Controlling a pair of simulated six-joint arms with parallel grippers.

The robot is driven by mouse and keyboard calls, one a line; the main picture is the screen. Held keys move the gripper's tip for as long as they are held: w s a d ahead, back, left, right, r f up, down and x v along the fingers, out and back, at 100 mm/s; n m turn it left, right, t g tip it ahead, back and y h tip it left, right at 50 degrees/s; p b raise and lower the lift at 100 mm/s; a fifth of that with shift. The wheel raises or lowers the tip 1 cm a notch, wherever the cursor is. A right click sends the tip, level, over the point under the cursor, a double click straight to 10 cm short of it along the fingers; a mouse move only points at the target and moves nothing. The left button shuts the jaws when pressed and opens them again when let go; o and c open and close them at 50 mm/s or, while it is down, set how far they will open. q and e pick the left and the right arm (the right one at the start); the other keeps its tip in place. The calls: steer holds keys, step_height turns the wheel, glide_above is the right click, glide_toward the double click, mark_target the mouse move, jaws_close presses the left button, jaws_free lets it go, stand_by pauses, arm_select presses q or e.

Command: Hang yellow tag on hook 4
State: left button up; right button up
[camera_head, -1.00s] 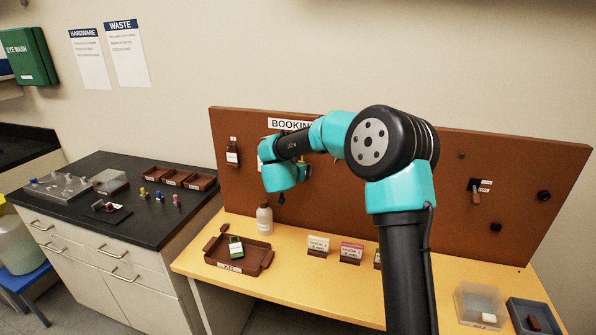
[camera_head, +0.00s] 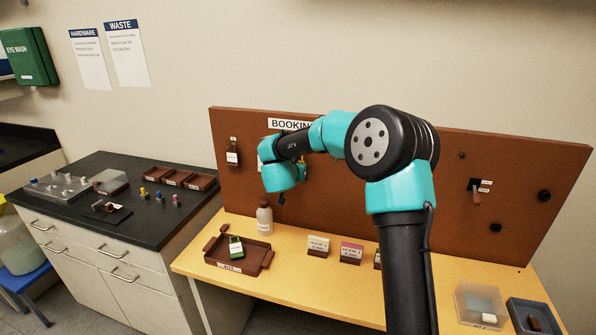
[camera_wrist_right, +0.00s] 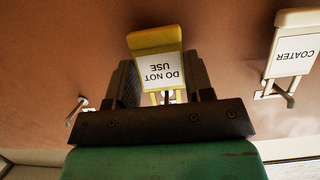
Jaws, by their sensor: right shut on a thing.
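The yellow tag (camera_wrist_right: 151,40) has a white label reading DO NOT USE, upside down in the right wrist view. My right gripper (camera_wrist_right: 160,76) is shut on it, with a dark finger on either side, close in front of the brown board. A bare metal hook (camera_wrist_right: 76,110) sticks out left of the gripper in the wrist view. I cannot read any hook number. My left gripper is not in view.
A white COATER tag (camera_wrist_right: 292,45) hangs on a hook at the right of the wrist view. The brown board (camera_head: 400,190) stands behind the yellow bench (camera_head: 330,285). A white bottle (camera_head: 264,222), a brown tray (camera_head: 262,262) and small label stands (camera_head: 351,253) are below.

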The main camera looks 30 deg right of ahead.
steer(key=shift+r, duration=0.15)
steer(key=s+a+r, duration=0.1)
steer(key=s+a, duration=1.1)
steer(key=a, duration=0.1)
steer(key=shift+a, duration=0.2)
steer(key=shift+r, duration=0.1)
